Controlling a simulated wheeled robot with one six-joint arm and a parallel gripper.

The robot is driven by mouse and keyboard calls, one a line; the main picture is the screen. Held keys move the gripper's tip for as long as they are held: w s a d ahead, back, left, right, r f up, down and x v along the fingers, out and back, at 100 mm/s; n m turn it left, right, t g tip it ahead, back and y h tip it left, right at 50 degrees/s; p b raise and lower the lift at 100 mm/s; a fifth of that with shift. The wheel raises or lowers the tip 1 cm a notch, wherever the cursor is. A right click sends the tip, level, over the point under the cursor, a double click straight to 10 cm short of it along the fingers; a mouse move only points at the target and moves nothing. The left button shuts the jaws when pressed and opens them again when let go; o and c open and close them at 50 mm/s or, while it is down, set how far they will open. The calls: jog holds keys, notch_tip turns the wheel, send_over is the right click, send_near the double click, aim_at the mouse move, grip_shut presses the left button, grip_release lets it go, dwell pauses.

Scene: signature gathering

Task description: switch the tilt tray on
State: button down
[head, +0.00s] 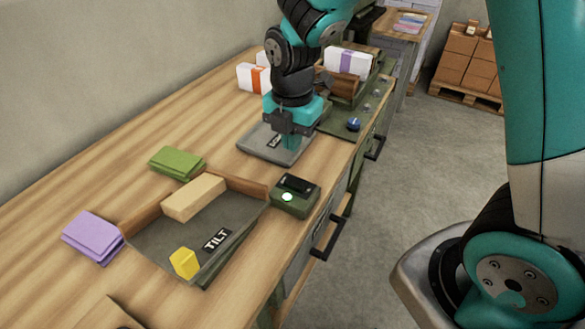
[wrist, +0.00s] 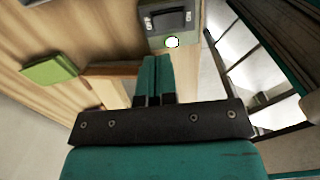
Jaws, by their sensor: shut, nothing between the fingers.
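The tilt tray (head: 165,240) is a dark tray with wooden sides and a TILT label, on the near part of the bench. A beige block (head: 194,197) and a yellow block (head: 184,263) are in it. At its right corner is a green switch box (head: 294,205) with a black switch (head: 298,185) and a lit, whitish-green lamp (head: 287,197). The box also shows at the top of the wrist view (wrist: 155,40).
Folded green (head: 177,162) and purple (head: 93,237) cloths lie left of the tilt tray. Drawer handles (head: 328,236) stick out from the bench front. Bare wood lies left of the grey tray.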

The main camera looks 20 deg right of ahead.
aim_at(298, 181)
notch_tip(298, 181, down, 8)
jog(key=shift+f+p, duration=0.2)
jog(key=shift+p, duration=0.45)
jog(key=shift+f, duration=0.3)
jog(key=shift+f, duration=0.35)
jog(key=shift+r, duration=0.2)
jog(key=shift+s, duration=0.1)
jog(key=shift+s+d+r, duration=0.3)
jog(key=shift+s+d, duration=0.15)
jog(key=shift+s, duration=0.05)
